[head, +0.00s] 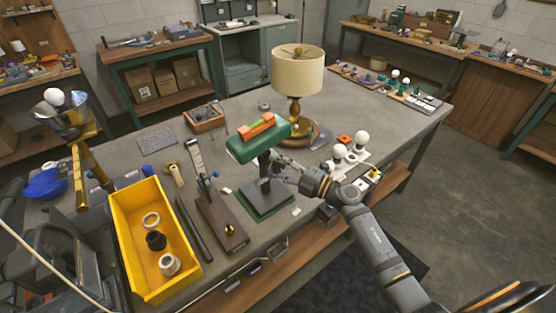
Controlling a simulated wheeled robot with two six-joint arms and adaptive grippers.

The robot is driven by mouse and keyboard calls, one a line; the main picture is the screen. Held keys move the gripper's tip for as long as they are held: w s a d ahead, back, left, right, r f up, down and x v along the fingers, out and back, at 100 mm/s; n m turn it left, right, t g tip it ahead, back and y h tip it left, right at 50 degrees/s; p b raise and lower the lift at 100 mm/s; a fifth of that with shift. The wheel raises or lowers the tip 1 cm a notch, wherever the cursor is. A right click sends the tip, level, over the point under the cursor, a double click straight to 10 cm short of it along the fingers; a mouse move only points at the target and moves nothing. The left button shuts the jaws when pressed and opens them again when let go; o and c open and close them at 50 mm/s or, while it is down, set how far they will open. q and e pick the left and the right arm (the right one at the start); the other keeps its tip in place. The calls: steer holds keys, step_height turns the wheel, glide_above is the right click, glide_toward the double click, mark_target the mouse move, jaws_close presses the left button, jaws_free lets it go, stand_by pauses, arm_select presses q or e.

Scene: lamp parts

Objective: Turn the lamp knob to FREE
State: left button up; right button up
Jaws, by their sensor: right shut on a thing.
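A green-headed lamp (250,147) stands on a dark post with a green base plate (268,203) near the front middle of the bench. An orange piece with a green middle (257,126) lies on top of the head. My right gripper (275,160) reaches in from the right, just under the right end of the green head and beside the post. It is shut on a small part there, likely the lamp knob. The knob and its markings are too small and covered to read, so its setting cannot be told.
A yellow bin (126,232) with several rings stands at front left. A brass lamp (296,97) with a cream shade stands behind the green lamp. White bulbs (361,137) stand close to my right arm. A dark board (222,222) lies left of the base.

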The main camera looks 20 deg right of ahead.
steer(key=n+g+h+p, duration=0.1)
steer(key=n+p, duration=0.1)
steer(key=n, duration=0.1)
steer(key=shift+r+n+p, duration=0.15)
steer(key=shift+n+p, duration=0.15)
steer(key=shift+n+g+p, duration=0.3)
steer(key=shift+n+p, duration=0.1)
steer(key=shift+n, duration=0.1)
steer(key=shift+f, duration=0.2)
steer(key=o, duration=1.2)
steer(key=shift+s+d, duration=0.15)
steer(key=v, duration=1.1)
steer(key=shift+s+r, duration=0.15)
steer(key=shift+s, duration=0.1)
